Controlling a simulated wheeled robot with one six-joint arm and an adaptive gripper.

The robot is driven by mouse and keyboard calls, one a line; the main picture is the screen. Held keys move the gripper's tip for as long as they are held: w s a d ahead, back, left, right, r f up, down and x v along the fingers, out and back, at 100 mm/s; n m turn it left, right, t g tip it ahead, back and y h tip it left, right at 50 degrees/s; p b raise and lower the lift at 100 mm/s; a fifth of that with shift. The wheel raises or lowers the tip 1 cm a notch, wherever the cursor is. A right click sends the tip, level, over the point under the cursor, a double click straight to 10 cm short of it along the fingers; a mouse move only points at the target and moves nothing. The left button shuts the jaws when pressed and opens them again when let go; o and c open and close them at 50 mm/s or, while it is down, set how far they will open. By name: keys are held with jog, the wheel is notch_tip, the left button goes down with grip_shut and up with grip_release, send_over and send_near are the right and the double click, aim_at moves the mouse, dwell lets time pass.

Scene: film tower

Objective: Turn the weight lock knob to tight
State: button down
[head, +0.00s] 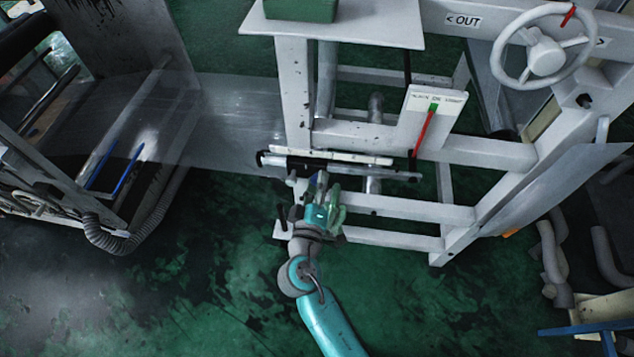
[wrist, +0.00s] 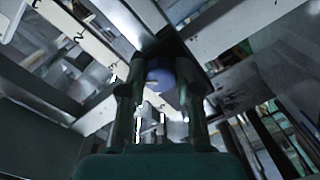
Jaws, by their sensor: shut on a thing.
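My gripper (head: 324,186) reaches up from below to the horizontal bar assembly on the white frame in the head view. In the wrist view its two dark fingers (wrist: 159,88) stand on either side of a round blue knob (wrist: 160,75), apparently the weight lock knob. The gripper is shut on this knob. In the head view the knob is hidden by the gripper. I cannot tell from any mark whether the knob is tight or loose.
The white frame (head: 298,90) stands around the bar, with a lower crossbar (head: 410,209) close to my gripper. A handwheel (head: 545,55) is at the upper right. A clear film (head: 225,120) runs left. Green floor is open below.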

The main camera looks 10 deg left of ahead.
jog(key=shift+m, duration=0.7)
jog(key=c, duration=0.8)
grip_release()
jog(key=shift+s, duration=0.1)
jog(key=s, duration=1.1)
jog(key=shift+s+a+r, duration=0.2)
jog(key=shift+s+r, duration=0.05)
jog(key=shift+s, duration=0.15)
jog(key=shift+d, duration=0.1)
